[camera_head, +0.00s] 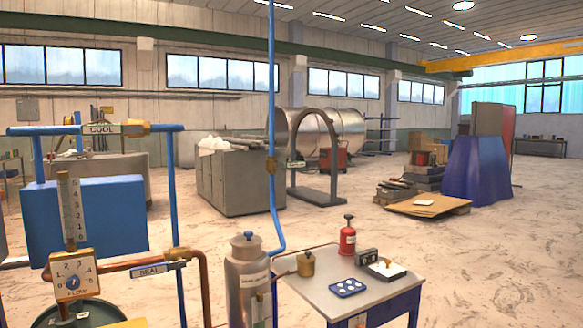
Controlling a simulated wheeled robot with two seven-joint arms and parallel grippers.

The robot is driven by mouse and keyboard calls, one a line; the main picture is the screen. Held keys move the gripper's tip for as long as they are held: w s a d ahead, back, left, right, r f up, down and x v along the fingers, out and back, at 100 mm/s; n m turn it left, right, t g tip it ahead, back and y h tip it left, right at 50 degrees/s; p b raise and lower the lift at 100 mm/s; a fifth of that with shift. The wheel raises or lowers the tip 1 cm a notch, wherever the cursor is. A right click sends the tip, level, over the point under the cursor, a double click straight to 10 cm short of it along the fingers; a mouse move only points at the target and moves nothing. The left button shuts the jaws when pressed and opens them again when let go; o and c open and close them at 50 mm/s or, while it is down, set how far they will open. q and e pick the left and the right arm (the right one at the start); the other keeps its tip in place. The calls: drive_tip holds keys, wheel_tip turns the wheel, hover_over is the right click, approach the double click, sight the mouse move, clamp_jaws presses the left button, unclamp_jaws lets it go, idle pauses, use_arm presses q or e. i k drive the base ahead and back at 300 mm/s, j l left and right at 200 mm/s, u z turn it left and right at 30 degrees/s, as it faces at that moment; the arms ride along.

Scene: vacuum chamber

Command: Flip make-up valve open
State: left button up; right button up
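No label that I can read says make-up. A brass fitting (271,166) sits on a thin blue vertical pipe (271,90); I cannot tell whether it is the make-up valve or whether it is open. A brass valve (135,128) is on the blue horizontal pipe beside a COOL tag (102,128). Another brass valve (176,254) is on the copper pipe beside a SEAL tag (150,270). A dial marked FLOW (74,276) stands at the lower left below a clear scaled tube (70,208). Neither of my grippers is in view.
A grey metal canister (247,285) stands left of a small table (325,298). The table carries a red bottle (347,237), a brass pot (306,264), a blue tray (347,288) and a small black device. Open floor (480,260) lies to the right.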

sight(293, 164)
drive_tip(key=i+l+u, duration=0.1)
drive_tip(key=i, duration=0.25)
drive_tip(key=i+l, duration=0.15)
drive_tip(key=i, duration=0.25)
drive_tip(key=i+l+u, duration=0.15)
drive_tip(key=i, duration=0.2)
